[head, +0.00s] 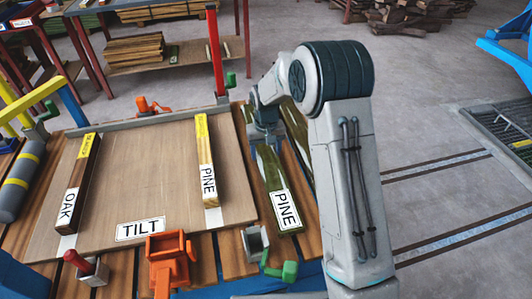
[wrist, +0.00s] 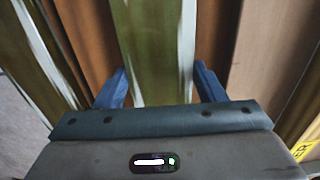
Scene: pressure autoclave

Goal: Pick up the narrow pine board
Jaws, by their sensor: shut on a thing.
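Two boards carry PINE labels. A greenish pine board (head: 270,176) lies on the slatted bench, right of the tilt panel (head: 150,165). A slim pale pine strip (head: 205,160) lies on that panel, and a dark oak strip (head: 78,180) lies at its left. My gripper (head: 265,130) is down over the greenish board. In the wrist view its blue fingers (wrist: 160,72) stand on both sides of the greenish board (wrist: 152,40), shut on it. The wrist housing hides the near part of the board, and whether it is clear of the bench cannot be told.
Another greenish board (head: 297,125) lies just right of the held one, partly behind my arm. An orange clamp (head: 168,260) and a grey-green clamp (head: 278,262) stand at the front edge. A red post (head: 215,50) rises at the back. Open floor lies to the right.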

